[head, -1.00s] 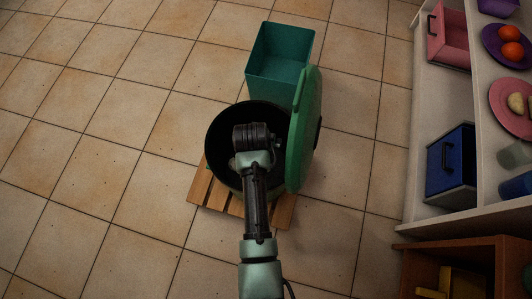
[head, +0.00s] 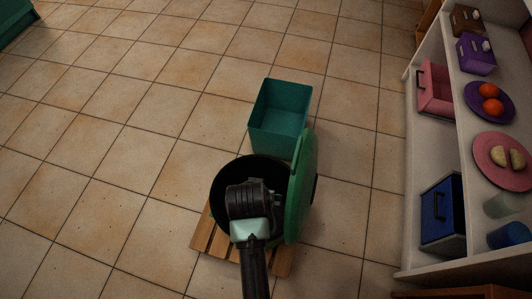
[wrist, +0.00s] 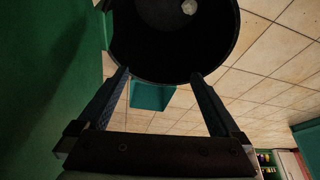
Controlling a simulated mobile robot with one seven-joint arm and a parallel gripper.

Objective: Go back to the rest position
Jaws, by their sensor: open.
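My gripper (wrist: 160,75) is open and empty in the wrist view, its two fingers apart in front of the dark round pot mouth. In the head view my wrist hangs over the black pot (head: 222,178), and the fingertips are hidden there. The pot stands on a wooden slatted pallet (head: 205,238). Its green lid (head: 300,190) stands upright at the pot's right side. A small pale thing (wrist: 189,6) shows inside the pot in the wrist view; I cannot tell what it is.
A teal open bin (head: 280,120) stands behind the pot. A white shelf (head: 432,130) on the right holds a pink bin (head: 434,88), a blue box (head: 442,212), a purple plate (head: 484,108) and a pink plate (head: 490,150). The tiled floor at left is clear.

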